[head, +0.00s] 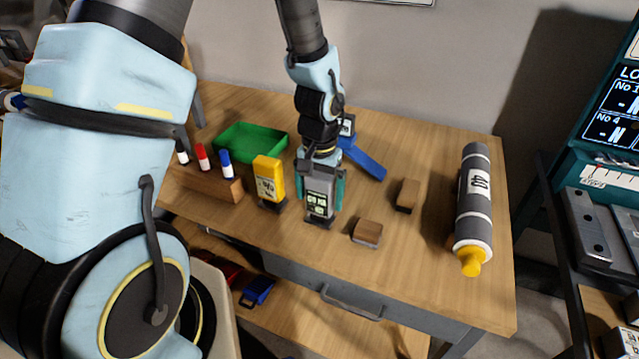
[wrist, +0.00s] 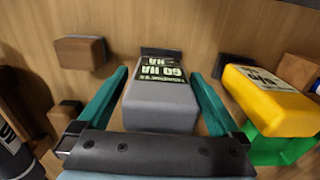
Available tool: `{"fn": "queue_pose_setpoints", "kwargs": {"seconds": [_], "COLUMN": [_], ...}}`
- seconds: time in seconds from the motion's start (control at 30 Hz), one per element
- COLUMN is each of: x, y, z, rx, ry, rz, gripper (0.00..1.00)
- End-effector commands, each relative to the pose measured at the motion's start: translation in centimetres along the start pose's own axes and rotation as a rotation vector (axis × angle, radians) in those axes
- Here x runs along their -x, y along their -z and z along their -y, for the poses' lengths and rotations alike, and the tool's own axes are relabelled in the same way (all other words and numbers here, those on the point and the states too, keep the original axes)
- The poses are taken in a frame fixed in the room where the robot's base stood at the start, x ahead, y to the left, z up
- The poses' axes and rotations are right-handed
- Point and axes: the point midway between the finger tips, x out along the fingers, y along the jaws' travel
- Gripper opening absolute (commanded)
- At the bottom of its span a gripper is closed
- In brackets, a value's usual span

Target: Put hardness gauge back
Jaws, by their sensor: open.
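A grey hardness gauge (head: 319,192) with a lit "60 HA" display stands upright on a dark foot on the wooden table, near the front edge. It also shows in the wrist view (wrist: 160,104), between my fingers. My gripper (head: 322,188) is open, with one teal finger on each side of the gauge. In the wrist view small gaps show between the fingers and the gauge. A similar yellow gauge (head: 268,180) stands just to the left on its own dark foot. Behind my gripper is a blue stand (head: 363,160), partly hidden by my arm.
Two wooden blocks (head: 367,233) (head: 407,194) lie right of the gauge. A wooden marker holder (head: 205,184) and a green tray (head: 250,142) are on the left. Table between blocks and roll is clear.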

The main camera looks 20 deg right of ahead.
Motion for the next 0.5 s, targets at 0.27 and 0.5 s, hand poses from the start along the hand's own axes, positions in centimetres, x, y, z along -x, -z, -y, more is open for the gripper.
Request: {"fn": "queue_pose_setpoints", "kwargs": {"seconds": [0.27, 0.5], "x": [3.8, 8.6], "y": [0.1, 0.1], "z": [0.0, 0.0], "rx": [0.001, 0.001], "ry": [0.000, 0.000], "rz": [-0.007, -0.007], "gripper": [1.00, 1.00]}}
